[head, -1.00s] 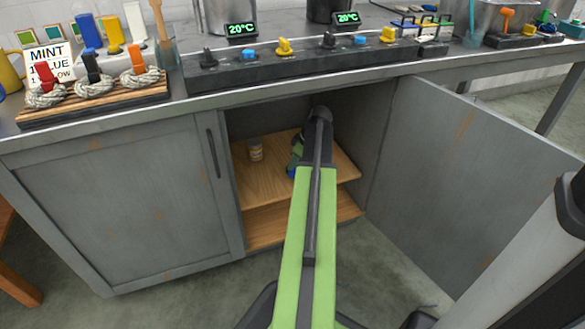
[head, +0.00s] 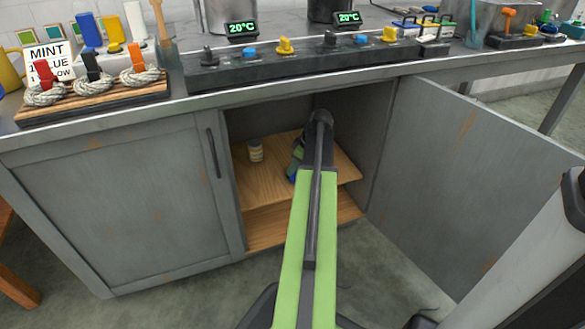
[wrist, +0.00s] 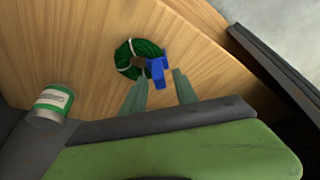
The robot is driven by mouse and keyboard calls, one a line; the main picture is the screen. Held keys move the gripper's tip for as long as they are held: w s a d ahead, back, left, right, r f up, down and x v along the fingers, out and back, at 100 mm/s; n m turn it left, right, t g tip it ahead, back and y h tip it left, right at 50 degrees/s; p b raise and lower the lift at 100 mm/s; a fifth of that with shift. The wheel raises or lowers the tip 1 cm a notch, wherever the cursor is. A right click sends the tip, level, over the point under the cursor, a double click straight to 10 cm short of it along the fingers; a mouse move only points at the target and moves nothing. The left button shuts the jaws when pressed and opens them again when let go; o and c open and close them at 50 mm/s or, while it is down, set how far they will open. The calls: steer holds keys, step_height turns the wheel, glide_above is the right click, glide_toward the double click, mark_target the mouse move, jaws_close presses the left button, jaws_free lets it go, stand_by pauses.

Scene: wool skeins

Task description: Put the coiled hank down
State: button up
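A gap shows between the tag and the right finger. In the head view my arm reaches into the open cupboard and hides most of the hank.
The open cupboard door (head: 465,180) is on the right. The worktop (head: 330,78) overhangs my arm.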

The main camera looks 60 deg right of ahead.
steer(key=shift+r+p, duration=0.55)
steer(key=shift+r, duration=0.05)
steer(key=p+v, duration=0.7)
steer(key=shift+r, duration=0.25)
steer(key=shift+s, duration=0.1)
